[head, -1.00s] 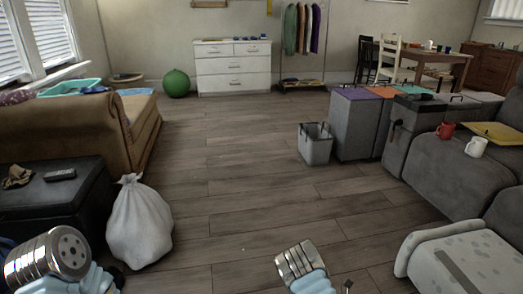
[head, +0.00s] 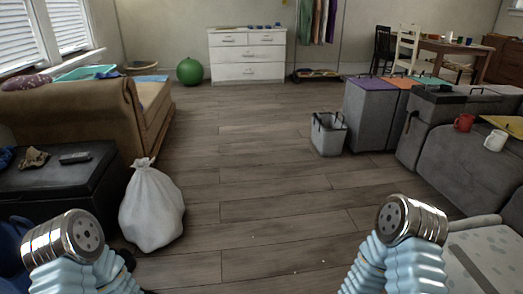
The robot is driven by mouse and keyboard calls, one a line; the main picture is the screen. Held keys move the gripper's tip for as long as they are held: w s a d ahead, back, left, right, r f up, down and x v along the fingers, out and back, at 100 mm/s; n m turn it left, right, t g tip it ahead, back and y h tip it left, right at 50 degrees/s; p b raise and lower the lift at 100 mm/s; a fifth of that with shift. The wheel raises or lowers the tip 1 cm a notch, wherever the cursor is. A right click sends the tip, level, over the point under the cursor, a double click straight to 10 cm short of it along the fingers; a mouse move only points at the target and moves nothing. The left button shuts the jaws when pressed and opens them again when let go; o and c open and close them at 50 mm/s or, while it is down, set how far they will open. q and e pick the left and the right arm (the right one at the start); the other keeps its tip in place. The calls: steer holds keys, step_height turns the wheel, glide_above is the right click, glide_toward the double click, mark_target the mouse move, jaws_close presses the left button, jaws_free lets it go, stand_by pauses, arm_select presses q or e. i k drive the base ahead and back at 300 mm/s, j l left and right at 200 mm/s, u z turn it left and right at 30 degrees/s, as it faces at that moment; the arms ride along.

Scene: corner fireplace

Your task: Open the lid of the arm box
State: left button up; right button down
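A grey upholstered sofa arm (head: 414,145), which looks like the arm box, stands at the right of the head view. A dark handle-like piece (head: 411,119) shows at its front left edge. Its top is flat and seems shut; I cannot clearly make out a lid seam. Neither gripper's fingers are visible.
Open wooden floor (head: 260,185) runs up the middle. A grey bin (head: 328,138) stands left of the sofa. A white bag (head: 151,208) and black ottoman (head: 62,185) are at left.

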mark_target(475, 94)
steer(key=z, duration=1.5)
steer(key=i+u, duration=0.35)
steer(key=i+l+u, duration=0.1)
steer(key=i+u, duration=0.2)
steer(key=i, duration=0.15)
steer(key=i+j+u, duration=0.15)
steer(key=i+u, duration=0.25)
steer(key=i, duration=0.25)
steer(key=i+u, duration=0.35)
steer(key=i, duration=0.3)
steer(key=i+z, duration=0.45)
steer(key=i+j+z, duration=0.4)
steer(key=i, duration=0.2)
